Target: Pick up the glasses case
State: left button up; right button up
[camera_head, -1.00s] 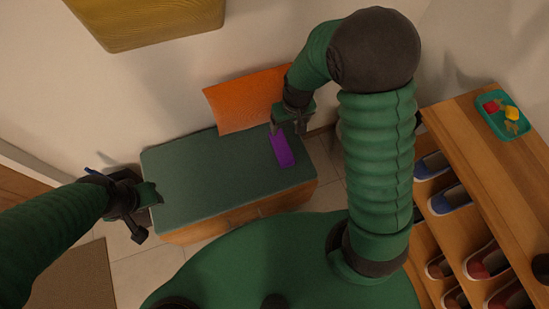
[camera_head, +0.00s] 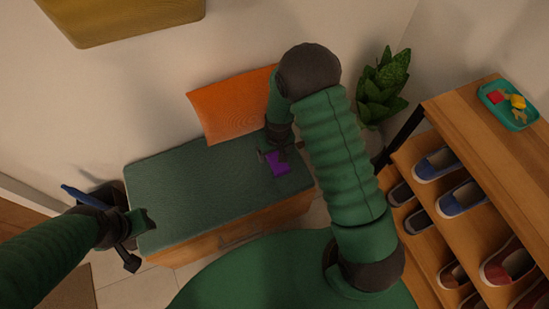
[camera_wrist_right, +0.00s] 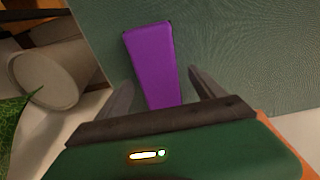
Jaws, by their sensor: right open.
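The purple glasses case (camera_head: 279,166) lies on the green bench cushion (camera_head: 185,192), near its right end. In the right wrist view the case (camera_wrist_right: 151,62) lies lengthwise between the two fingers, and its near end is hidden behind my gripper body. My right gripper (camera_head: 279,152) is over the case and open, with a finger (camera_wrist_right: 118,100) on one side and a finger on the other; I cannot tell whether they touch it. My left gripper (camera_head: 130,232) is at the bench's left end, away from the case; its jaw state is unclear.
An orange cushion (camera_head: 227,108) leans on the wall behind the bench. At the right stands a wooden shoe rack (camera_head: 468,130) with several shoes and a teal tray (camera_head: 495,98) on top. A potted plant (camera_head: 382,85) stands in the corner. The bench's middle is clear.

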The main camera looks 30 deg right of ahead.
jog(key=shift+w+f, duration=0.15)
jog(key=shift+f, duration=0.6)
jog(key=shift+r, duration=0.15)
jog(key=shift+d, duration=0.1)
jog(key=shift+c, duration=1.1)
jog(key=c, duration=1.3)
jog(key=shift+r, duration=0.15)
